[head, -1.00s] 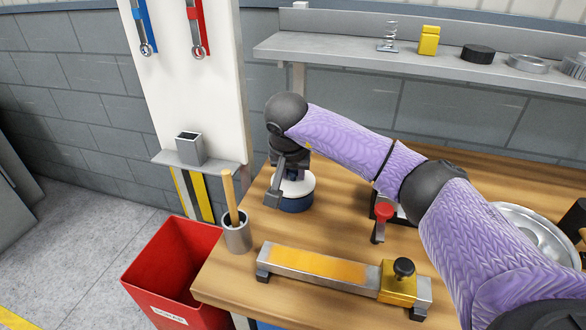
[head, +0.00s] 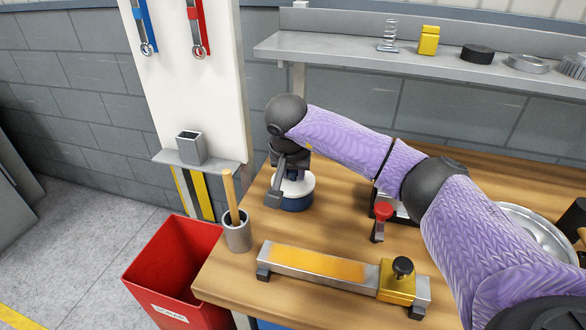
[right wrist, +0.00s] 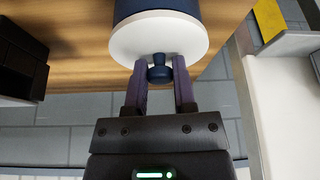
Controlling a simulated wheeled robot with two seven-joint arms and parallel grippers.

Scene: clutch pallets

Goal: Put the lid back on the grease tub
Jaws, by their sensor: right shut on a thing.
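The grease tub (head: 294,204) is a dark blue round tub near the back left corner of the wooden bench. Its white lid (head: 303,184) lies over the tub's top, and no clear gap shows between them. In the right wrist view the white lid (right wrist: 160,38) has a dark blue knob (right wrist: 159,72), and the blue tub (right wrist: 150,8) shows behind it. My right gripper (right wrist: 159,80) has its two fingers on either side of the knob, shut on it. In the head view my right gripper (head: 291,172) points down over the tub. My left gripper is not in view.
A grey cup (head: 237,236) with a wooden-handled tool stands at the bench's left edge. A long fixture (head: 320,265) with a yellow block lies in front. A red-topped clamp (head: 382,213) stands to the right. A red bin (head: 180,265) is on the floor. A shelf (head: 430,65) hangs behind.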

